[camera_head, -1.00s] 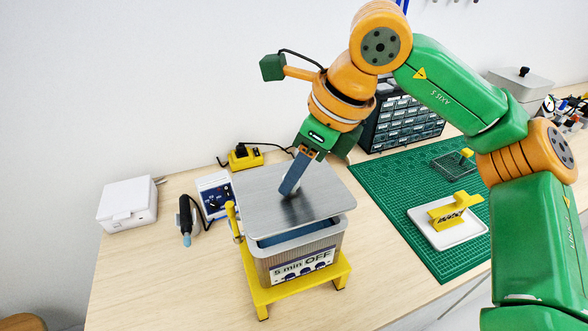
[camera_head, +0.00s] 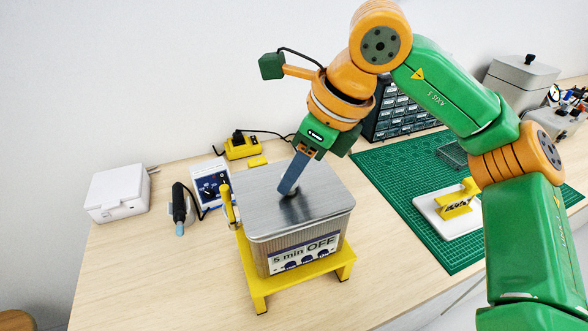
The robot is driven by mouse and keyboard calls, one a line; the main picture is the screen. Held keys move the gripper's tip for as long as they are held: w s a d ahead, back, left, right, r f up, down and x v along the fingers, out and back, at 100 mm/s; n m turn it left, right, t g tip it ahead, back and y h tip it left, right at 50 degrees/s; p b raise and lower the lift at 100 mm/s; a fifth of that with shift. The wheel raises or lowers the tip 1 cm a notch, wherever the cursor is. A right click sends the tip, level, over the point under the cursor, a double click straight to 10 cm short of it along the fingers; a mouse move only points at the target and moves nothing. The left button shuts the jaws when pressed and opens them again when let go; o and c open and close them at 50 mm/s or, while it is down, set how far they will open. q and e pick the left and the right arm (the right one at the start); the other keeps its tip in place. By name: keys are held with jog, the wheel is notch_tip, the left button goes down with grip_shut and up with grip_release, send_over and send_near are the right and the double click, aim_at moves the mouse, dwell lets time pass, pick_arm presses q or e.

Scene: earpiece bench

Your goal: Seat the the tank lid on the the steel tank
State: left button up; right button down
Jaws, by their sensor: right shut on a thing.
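The steel tank (camera_head: 300,247) stands on a yellow stand (camera_head: 256,287), with a label reading "5 min OFF" on its front. The grey metal tank lid (camera_head: 322,204) covers the tank's top, and no opening shows at the front edge. The lid looks level and lined up with the rim; its far edge against the tank is hidden. My right gripper (camera_head: 290,188) points down at the lid's middle and is shut on the lid's knob, which it mostly hides. My left gripper is not in view.
A green mat (camera_head: 400,199) with a white tray (camera_head: 440,226) and a yellow holder (camera_head: 458,200) lies right. A white box (camera_head: 117,193), a dark-handled tool (camera_head: 180,205) and a blue-fronted unit (camera_head: 211,186) stand left. A drawer cabinet (camera_head: 392,117) is behind. The front-left bench is clear.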

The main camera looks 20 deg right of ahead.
jog(key=c, duration=0.5)
grip_release()
